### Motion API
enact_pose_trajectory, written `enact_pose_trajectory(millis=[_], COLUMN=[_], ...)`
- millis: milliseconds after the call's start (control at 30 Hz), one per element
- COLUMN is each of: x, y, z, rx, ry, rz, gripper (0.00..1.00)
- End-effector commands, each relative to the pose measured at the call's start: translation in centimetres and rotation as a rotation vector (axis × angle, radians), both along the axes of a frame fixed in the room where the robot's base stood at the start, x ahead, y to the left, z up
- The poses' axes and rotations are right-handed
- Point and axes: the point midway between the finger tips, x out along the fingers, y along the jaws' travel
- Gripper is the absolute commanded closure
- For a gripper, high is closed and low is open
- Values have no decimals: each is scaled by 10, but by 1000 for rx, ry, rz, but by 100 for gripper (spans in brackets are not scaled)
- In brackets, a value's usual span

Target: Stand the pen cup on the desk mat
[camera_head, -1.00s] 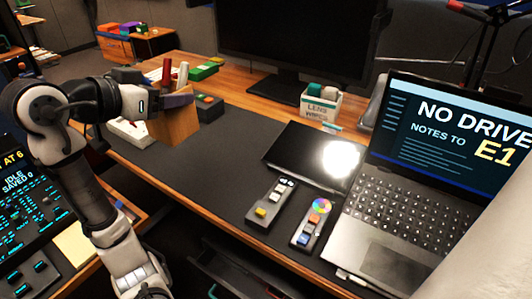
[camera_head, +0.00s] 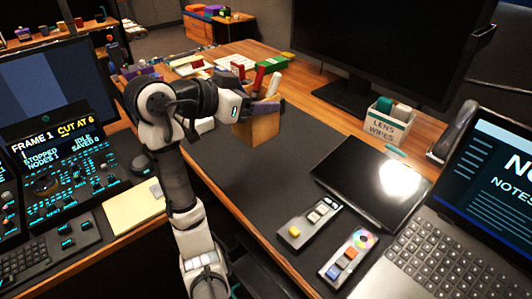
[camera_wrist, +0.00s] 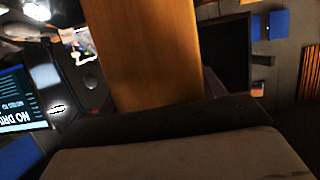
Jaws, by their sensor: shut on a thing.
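The pen cup (camera_head: 258,129) is a tan wooden block-like holder, roughly upright, with a red pen and a pale pen sticking out of its top. My gripper (camera_head: 256,108) is shut on it near the rim. In the wrist view the cup (camera_wrist: 145,50) fills the upper middle, close to the camera; its base is out of that view. The dark desk mat (camera_head: 240,172) covers the desk's middle. The cup appears in front of the mat's far left part; I cannot tell whether its bottom touches the mat.
A tablet (camera_head: 368,178) and two small control pads (camera_head: 308,222) (camera_head: 348,257) lie to the right. The mat's middle is clear. A control console (camera_head: 75,170) is at the left.

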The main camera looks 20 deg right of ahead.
Motion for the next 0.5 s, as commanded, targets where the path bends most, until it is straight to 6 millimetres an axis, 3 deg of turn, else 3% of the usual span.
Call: enact_pose_trajectory(millis=[300, 500], x=[0, 0], y=[0, 0], z=[-69, -100], rx=[-1, -2], ry=[6, 1], rz=[1, 1], gripper=[58, 58])
